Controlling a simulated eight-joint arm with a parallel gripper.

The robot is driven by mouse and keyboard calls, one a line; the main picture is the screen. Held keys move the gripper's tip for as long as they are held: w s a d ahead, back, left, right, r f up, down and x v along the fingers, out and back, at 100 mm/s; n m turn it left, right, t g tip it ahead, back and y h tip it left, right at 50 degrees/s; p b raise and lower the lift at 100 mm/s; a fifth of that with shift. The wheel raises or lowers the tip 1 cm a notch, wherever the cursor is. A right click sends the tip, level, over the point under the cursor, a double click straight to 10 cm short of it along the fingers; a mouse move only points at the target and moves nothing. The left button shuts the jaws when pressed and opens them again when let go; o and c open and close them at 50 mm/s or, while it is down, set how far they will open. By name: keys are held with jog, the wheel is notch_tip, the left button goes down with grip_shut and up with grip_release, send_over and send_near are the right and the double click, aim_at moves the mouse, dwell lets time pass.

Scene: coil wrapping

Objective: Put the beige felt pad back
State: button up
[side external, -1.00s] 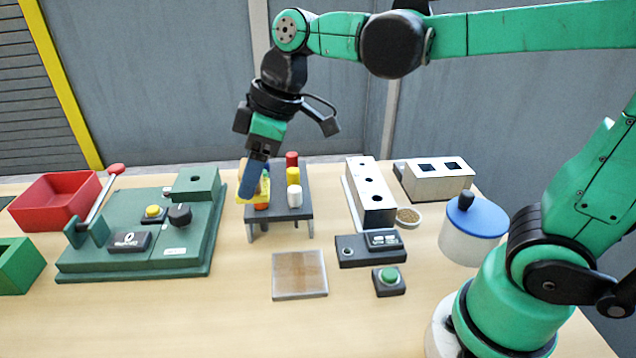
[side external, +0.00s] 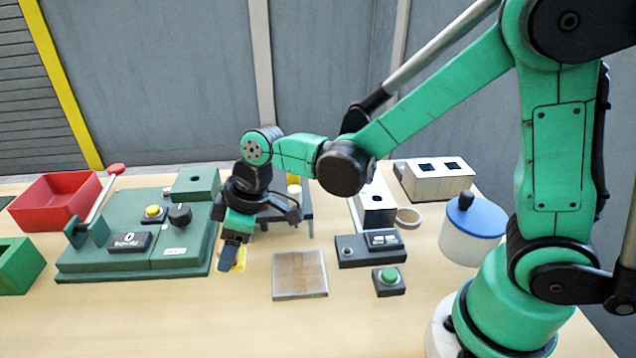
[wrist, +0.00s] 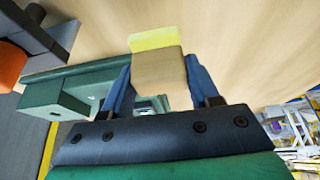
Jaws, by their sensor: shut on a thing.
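My gripper (side external: 230,262) is low over the table, between the green machine and the flat brown plate. In the wrist view, its blue fingers (wrist: 158,85) are shut on the beige felt pad (wrist: 158,68), a block with a beige face and a yellow end. In the side view only a yellow part of the pad (side external: 240,258) shows beside the fingers. The dark rack (side external: 305,212) stands behind my gripper, partly hidden by my wrist; a white cylinder (side external: 294,193) shows on it. I cannot tell whether the pad touches the table.
The green machine (side external: 90,262) is just left of my gripper. The flat brown plate (side external: 300,275) lies to its right. Further right are a green button box (side external: 389,282), a dark display box (side external: 370,250) and a blue-lidded pot (side external: 472,218). The front table is clear.

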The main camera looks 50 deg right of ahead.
aim_at(240, 256)
jog(key=shift+f, duration=2.45)
jog(key=shift+f, duration=0.15)
jog(key=o, duration=1.1)
jog(key=v, duration=1.2)
jog(key=s+d+m+t+h, duration=0.1)
jog(key=d+m, duration=0.2)
jog(key=s+d+r+m+t+h, duration=0.1)
jog(key=s+d+m, duration=0.1)
jog(key=m, duration=0.1)
jog(key=s+d+m+t+h, duration=0.1)
jog(key=d+m+t, duration=0.1)
jog(key=d+m, duration=0.1)
jog(key=shift+s+d+r, duration=0.25)
jog(key=shift+s+d, duration=0.1)
jog(key=shift+s, duration=0.05)
